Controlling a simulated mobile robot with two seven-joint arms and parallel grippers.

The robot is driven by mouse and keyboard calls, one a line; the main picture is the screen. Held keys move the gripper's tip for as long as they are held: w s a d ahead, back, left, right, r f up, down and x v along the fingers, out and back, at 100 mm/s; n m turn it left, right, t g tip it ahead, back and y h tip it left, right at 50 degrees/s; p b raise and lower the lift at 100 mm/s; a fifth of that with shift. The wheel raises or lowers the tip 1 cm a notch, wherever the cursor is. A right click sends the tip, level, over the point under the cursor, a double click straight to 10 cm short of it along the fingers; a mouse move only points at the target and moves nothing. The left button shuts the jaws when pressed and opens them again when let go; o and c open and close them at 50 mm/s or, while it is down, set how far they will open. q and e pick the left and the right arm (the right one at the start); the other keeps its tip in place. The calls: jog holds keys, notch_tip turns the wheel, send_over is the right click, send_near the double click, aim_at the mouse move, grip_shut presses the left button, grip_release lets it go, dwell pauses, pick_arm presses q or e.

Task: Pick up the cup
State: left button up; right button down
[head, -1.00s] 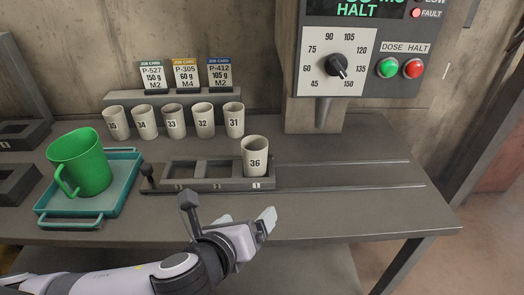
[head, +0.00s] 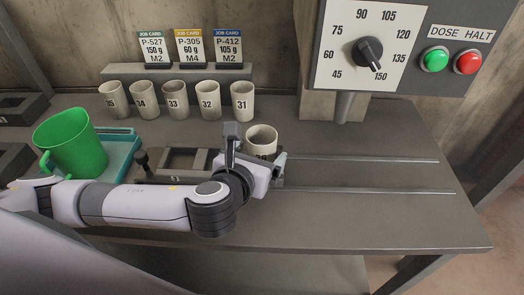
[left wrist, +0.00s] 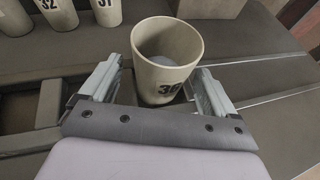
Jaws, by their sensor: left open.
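The cup marked 36 (head: 261,138) stands upright in the right end of the slotted carriage (head: 184,160) on the bench, partly hidden in the head view by my left gripper. In the left wrist view the cup (left wrist: 166,58) stands between the two fingers of my left gripper (left wrist: 158,88), which is open around its near side. A pale grey surface shows inside the cup. The gripper also shows in the head view (head: 258,160), in front of the cup. My right gripper is not in view.
Several numbered cups, 35 to 31 (head: 175,100), stand in a row behind, below the job cards (head: 187,48). A green jug (head: 72,143) sits on a teal tray (head: 121,150) at left. The dial panel (head: 390,45) overhangs at back right. The bench right of the carriage is clear.

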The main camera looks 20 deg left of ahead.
pick_arm(q)
jog(key=shift+x, duration=1.05)
jog(key=c, duration=1.1)
jog(key=shift+r, duration=0.2)
jog(key=shift+c, duration=0.2)
notch_tip(320, 180, up, 10)
jog(key=p, duration=0.1)
jog(key=shift+f, duration=0.2)
